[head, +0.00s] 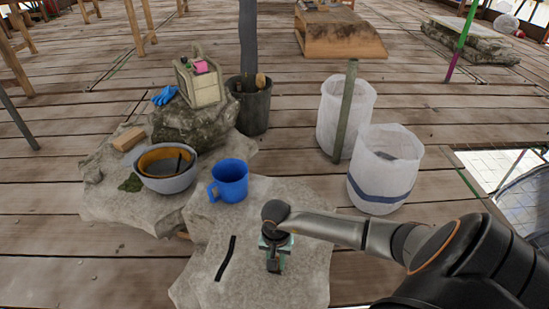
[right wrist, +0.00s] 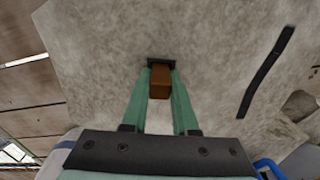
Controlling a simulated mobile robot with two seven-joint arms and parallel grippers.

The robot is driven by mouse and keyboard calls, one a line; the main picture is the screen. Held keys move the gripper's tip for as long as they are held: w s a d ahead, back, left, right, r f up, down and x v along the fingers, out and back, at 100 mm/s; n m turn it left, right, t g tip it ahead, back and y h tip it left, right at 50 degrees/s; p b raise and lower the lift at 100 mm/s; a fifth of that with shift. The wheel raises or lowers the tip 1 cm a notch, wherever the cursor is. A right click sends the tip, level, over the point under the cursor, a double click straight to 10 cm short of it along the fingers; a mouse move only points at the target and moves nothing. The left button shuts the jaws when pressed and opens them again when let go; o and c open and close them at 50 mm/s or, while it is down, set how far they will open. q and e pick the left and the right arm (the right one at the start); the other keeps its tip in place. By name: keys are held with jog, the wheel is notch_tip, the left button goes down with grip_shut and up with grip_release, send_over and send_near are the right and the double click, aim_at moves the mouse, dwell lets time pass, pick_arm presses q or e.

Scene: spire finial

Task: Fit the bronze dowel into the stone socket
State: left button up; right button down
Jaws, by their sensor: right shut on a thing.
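The bronze dowel (right wrist: 160,83) is a short, square brown peg in the right wrist view. My right gripper (right wrist: 161,80) is shut on it between two green fingers. A dark, square-edged patch (right wrist: 151,63) on the stone, which looks like the socket, shows right at the dowel's far end. I cannot tell whether the dowel is inside it or just above it. In the head view my right gripper (head: 274,262) points down over the front stone slab (head: 205,262); arm and fingers mostly hide the dowel and socket there. My left gripper is not in view.
A black strip (head: 225,258) lies on the slab left of the gripper. A blue mug (head: 230,182) and a grey bowl (head: 168,184) stand behind it. White bins (head: 384,180) stand near my right arm. The slab's front left is clear.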

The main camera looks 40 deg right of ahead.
jog(key=shift+r, duration=0.1)
jog(key=shift+f+b, duration=0.3)
jog(key=shift+f, duration=0.1)
jog(key=shift+f, duration=0.2)
